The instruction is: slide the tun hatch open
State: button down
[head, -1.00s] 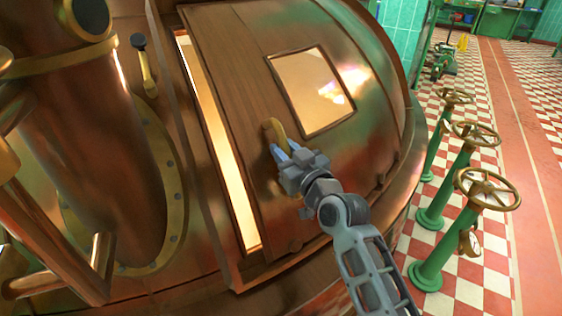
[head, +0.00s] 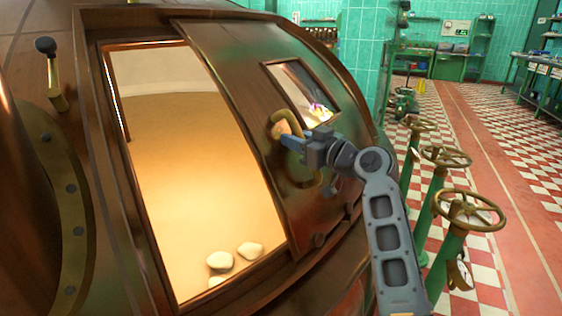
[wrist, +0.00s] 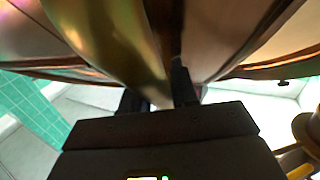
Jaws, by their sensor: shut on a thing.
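The tun hatch (head: 240,88) is a curved copper panel with a small square window, slid to the right along the side of the large copper tun. A wide opening (head: 180,150) stands to its left, showing a bright tan interior with a few pale rounded lumps low down. My gripper (head: 287,138) is shut on the brass hatch handle (head: 302,120), on the hatch below and left of the window. In the wrist view, a blurred brass curve (wrist: 130,45) passes close by the dark fingers; the grip itself is partly hidden.
Several green valve posts with brass handwheels (head: 468,211) stand on the checkered floor to the right of my arm. A black-knobbed lever (head: 52,75) rises at the left of the opening. The red floor lane (head: 480,140) is clear.

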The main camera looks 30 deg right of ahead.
jog(key=n+y+b, duration=0.1)
jog(key=y+b, duration=0.1)
jog(key=b, duration=0.6)
send_near(315, 121)
jog(key=x, duration=0.4)
jog(key=shift+r, duration=0.1)
jog(key=shift+d+r, duration=0.25)
jog(key=shift+d, duration=0.05)
jog(key=shift+d+r, duration=0.1)
jog(key=shift+r, duration=0.1)
jog(key=c, duration=1.1)
grip_release()
jog(key=shift+s+r, duration=0.1)
jog(key=shift+r, duration=0.05)
jog(key=shift+o, duration=0.7)
